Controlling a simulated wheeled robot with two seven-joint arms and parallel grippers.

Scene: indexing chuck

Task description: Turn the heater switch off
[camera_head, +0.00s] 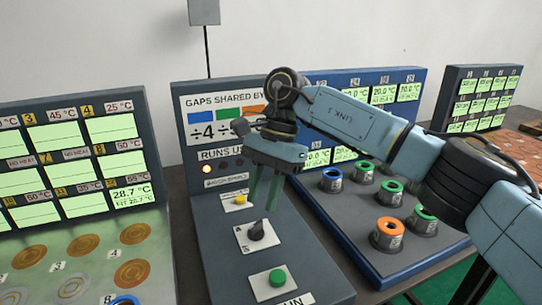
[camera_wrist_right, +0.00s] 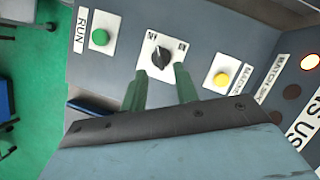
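A black rotary knob (camera_head: 256,231) sits on a white plate on the sloped panel, between a yellow button (camera_head: 240,199) and a green button (camera_head: 277,278). It is the only rotary switch I see; its small labels are too small to read surely. The knob (camera_wrist_right: 161,57) also shows in the right wrist view, its pointer aslant. My right gripper (camera_head: 262,204) has its two green fingers apart with nothing between them, just above the knob in the picture. In the right wrist view the fingertips (camera_wrist_right: 158,72) are close to the knob; I cannot tell whether they touch. My left gripper is out of view.
The green button (camera_wrist_right: 99,37) and yellow button (camera_wrist_right: 222,78) flank the knob closely. A lit amber lamp (camera_wrist_right: 309,62) is farther up the panel. A panel of screens (camera_head: 80,150) stands left; a sloped board with colored ring sockets (camera_head: 388,232) stands right, beneath my right arm.

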